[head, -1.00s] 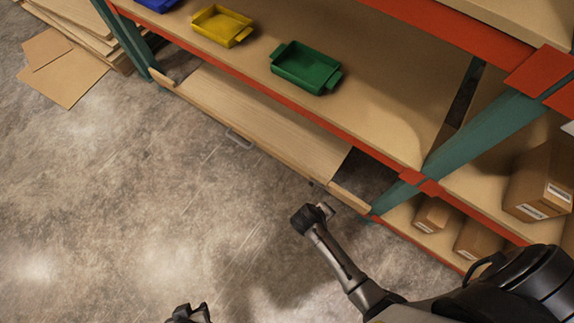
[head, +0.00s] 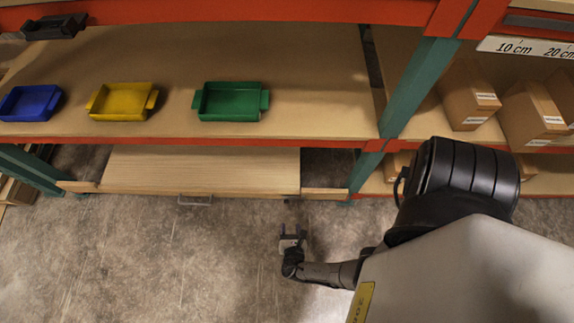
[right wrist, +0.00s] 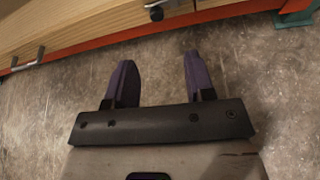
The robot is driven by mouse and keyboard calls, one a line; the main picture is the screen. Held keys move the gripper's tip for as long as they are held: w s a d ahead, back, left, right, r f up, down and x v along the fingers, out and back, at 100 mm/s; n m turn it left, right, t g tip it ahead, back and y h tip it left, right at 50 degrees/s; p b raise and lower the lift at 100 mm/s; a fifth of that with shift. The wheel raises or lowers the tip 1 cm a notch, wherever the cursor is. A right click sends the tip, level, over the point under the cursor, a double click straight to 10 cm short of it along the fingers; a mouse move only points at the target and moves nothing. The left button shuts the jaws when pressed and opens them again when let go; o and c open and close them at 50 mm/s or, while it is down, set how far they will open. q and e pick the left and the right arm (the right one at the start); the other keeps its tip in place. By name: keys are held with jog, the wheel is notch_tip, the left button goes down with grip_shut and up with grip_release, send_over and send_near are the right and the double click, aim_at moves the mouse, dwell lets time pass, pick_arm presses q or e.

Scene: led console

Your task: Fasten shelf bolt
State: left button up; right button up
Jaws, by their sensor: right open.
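A light wooden shelf board (head: 200,170) sits low in the rack, below the tray shelf. A small dark fitting (head: 287,199) is at the right end of its front edge. In the right wrist view this fitting (right wrist: 156,12) looks like a small dark cylinder on a light bracket; I cannot tell for sure that it is the bolt. My right gripper (head: 292,229) is open and empty, a little in front of and below that end of the board. Its two fingers (right wrist: 157,75) point toward the board's edge, with floor between them. My left gripper is not in view.
A metal handle (head: 195,201) is on the board's front. Blue (head: 30,103), yellow (head: 121,102) and green (head: 230,102) trays stand on the shelf above. A teal post (head: 418,85) and cardboard boxes (head: 465,95) are at right. The floor in front is clear.

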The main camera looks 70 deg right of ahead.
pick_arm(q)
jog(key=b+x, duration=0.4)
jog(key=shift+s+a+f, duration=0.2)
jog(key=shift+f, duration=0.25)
pick_arm(e)
jog(key=x, duration=1.1)
jog(key=shift+w+d, duration=0.2)
jog(key=shift+w, duration=0.2)
jog(key=shift+f, duration=0.1)
jog(key=c, duration=0.9)
grip_shut()
